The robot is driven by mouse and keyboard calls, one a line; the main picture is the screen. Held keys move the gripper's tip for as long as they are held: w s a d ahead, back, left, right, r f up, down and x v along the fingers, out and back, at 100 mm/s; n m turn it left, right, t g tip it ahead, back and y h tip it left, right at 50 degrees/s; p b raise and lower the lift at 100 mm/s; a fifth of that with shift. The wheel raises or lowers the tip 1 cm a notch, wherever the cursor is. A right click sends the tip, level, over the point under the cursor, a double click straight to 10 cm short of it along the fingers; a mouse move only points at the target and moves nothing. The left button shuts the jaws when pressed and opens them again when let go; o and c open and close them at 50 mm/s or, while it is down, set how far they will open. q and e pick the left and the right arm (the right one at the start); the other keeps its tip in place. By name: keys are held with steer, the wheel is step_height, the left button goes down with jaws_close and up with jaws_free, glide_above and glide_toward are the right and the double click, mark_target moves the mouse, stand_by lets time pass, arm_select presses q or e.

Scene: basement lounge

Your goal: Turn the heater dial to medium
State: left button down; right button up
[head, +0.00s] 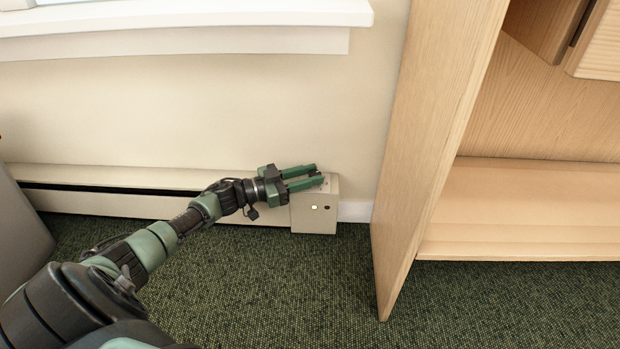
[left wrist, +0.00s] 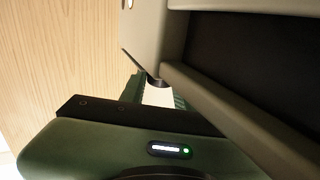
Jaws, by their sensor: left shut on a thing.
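The heater's beige end box (head: 313,218) stands at the right end of the baseboard heater, with a lit yellowish light and a dark spot on its front. My left gripper (head: 319,174) reaches in from the left, its two green fingers at the top of this box. In the left wrist view, a small dark round piece, seemingly the dial (left wrist: 156,82), sits at the box (left wrist: 145,40) between the fingertips, and the gripper is shut on it. The fingers hide the dial in the head view, and its setting cannot be read. My right gripper is not in view.
The long baseboard heater (head: 110,179) runs along the wall under a white window sill (head: 180,16). A wooden shelf unit (head: 430,130) stands close to the right of the box. Green carpet (head: 290,290) in front is clear.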

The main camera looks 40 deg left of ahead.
arm_select(q)
steer(key=shift+w+a+m+g+h+b, duration=0.15)
steer(key=shift+m+g+h+b, duration=0.45)
steer(key=shift+m+h, duration=0.15)
steer(key=c, duration=1)
jaws_free()
steer(key=shift+c, duration=0.2)
steer(key=shift+s+a+p, duration=0.15)
steer(key=shift+s+p, duration=0.15)
steer(key=shift+p, duration=0.1)
steer(key=p+v, duration=0.3)
steer(key=v, duration=0.3)
steer(key=shift+a+r, duration=0.1)
steer(key=shift+a, duration=0.1)
steer(key=shift+s+a, duration=0.2)
steer(key=shift+s, duration=0.1)
